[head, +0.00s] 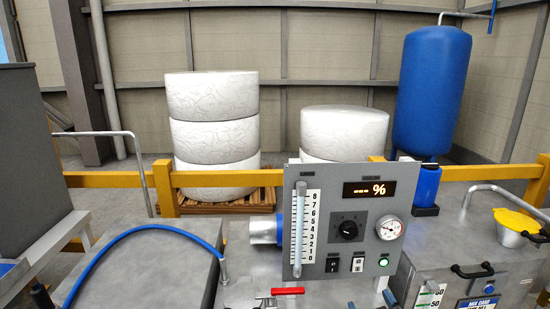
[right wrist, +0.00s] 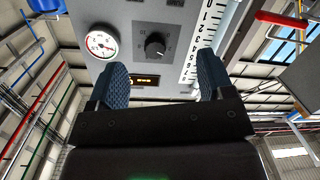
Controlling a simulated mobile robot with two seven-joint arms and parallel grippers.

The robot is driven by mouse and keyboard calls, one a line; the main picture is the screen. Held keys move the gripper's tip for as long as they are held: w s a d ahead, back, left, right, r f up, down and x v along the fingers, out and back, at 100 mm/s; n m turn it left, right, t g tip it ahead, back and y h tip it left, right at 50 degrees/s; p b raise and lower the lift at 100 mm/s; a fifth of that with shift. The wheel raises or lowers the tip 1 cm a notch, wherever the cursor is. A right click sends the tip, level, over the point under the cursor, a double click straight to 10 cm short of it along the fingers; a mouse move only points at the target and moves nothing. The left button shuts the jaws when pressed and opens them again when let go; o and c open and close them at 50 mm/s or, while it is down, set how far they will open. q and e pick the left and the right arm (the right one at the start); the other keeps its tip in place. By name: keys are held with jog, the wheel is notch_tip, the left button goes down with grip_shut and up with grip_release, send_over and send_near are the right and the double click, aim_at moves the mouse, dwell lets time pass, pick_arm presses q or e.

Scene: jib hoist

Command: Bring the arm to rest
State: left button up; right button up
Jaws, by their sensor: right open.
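My right gripper (right wrist: 161,75) is open in the right wrist view. Its two blue ribbed fingers are spread wide with nothing between them. Beyond them is the grey control panel (right wrist: 150,15), seen upside down, with a black knob (right wrist: 155,45), a round gauge (right wrist: 101,41) and a lit display (right wrist: 145,79). In the head view the panel (head: 325,260) stands upright in the middle; only small blue fingertips (head: 370,303) show low in front of it. My left gripper is not in view. No jib arm can be made out.
A red-handled lever (head: 287,291) sits below the panel. A blue hose (head: 140,232) arches over a grey box at left. A grey unit with a yellow funnel (head: 515,222) stands at right. A yellow rail (head: 225,178) runs behind, before white rolls (head: 212,125) and a blue tank (head: 432,90).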

jog(key=s+d+f+m+g, duration=0.1)
jog(key=s+d+f+g, duration=0.1)
jog(key=s+f, duration=0.6)
jog(key=s+d+f+m+g+h, duration=0.1)
jog(key=s+d+f+m+g, duration=0.1)
jog(key=s+f, duration=0.7)
jog(key=s+d+g, duration=0.1)
jog(key=s+d, duration=0.1)
jog(key=s, duration=0.2)
jog(key=shift+d, duration=0.2)
jog(key=shift+f, duration=0.1)
dwell(2.2)
dwell(0.8)
jog(key=shift+s, duration=0.1)
dwell(0.5)
jog(key=shift+c, duration=0.4)
